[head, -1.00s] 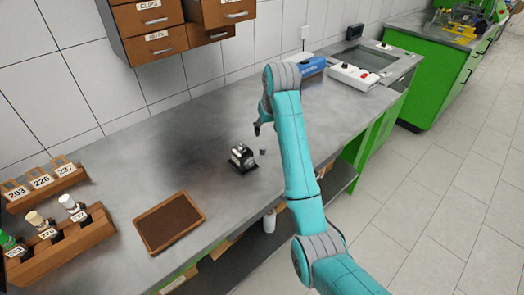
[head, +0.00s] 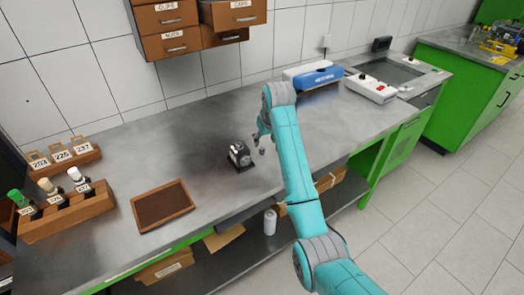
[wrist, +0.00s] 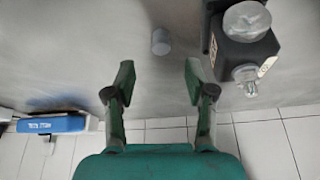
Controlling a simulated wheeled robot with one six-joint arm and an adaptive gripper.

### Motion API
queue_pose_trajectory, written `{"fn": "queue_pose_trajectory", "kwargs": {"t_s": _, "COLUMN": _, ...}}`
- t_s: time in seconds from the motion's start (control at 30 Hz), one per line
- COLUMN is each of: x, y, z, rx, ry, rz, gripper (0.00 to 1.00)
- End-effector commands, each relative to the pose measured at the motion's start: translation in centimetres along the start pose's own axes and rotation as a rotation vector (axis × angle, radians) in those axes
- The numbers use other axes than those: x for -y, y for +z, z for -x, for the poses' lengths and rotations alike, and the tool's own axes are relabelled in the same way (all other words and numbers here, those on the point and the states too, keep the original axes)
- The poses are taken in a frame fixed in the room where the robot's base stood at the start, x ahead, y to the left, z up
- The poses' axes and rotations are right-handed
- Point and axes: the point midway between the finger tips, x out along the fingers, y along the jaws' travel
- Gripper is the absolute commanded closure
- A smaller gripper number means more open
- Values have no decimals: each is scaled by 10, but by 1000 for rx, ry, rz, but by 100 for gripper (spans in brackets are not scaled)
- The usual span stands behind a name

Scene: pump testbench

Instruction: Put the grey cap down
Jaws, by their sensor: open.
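The grey cap (wrist: 161,41) is a small grey cylinder on the bench top in the wrist view. It lies just beyond my fingertips, roughly in line with the gap between them, and nothing grips it. It also shows as a tiny grey spot in the head view (head: 262,151). My gripper (wrist: 157,75) is open and empty, its two green fingers spread apart. In the head view my gripper (head: 261,138) hangs low over the bench beside the cap. A black pump block (wrist: 238,50) with clear rounded parts stands right of the cap, apart from it; the head view shows it too (head: 239,157).
On the bench (head: 130,140), a brown tray (head: 188,205) and a wooden bottle rack (head: 70,217) stand left. A blue device (head: 313,77) and a white box (head: 370,88) stand at the back right. Wooden drawers (head: 170,18) hang on the wall. The bench middle is clear.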

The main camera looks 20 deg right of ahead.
Motion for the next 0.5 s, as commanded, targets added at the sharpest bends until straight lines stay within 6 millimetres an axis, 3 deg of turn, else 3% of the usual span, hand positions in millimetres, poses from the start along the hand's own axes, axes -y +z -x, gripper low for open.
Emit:
{"fn": "queue_pose_trajectory", "kwargs": {"t_s": 0.17, "x": 0, "y": 1, "z": -11, "rx": 2, "ry": 0, "rz": 0, "gripper": 45}}
{"fn": "queue_pose_trajectory", "kwargs": {"t_s": 0.5, "x": 1, "y": 0, "z": -52, "rx": 1, "ry": 0, "rz": 0, "gripper": 45}}
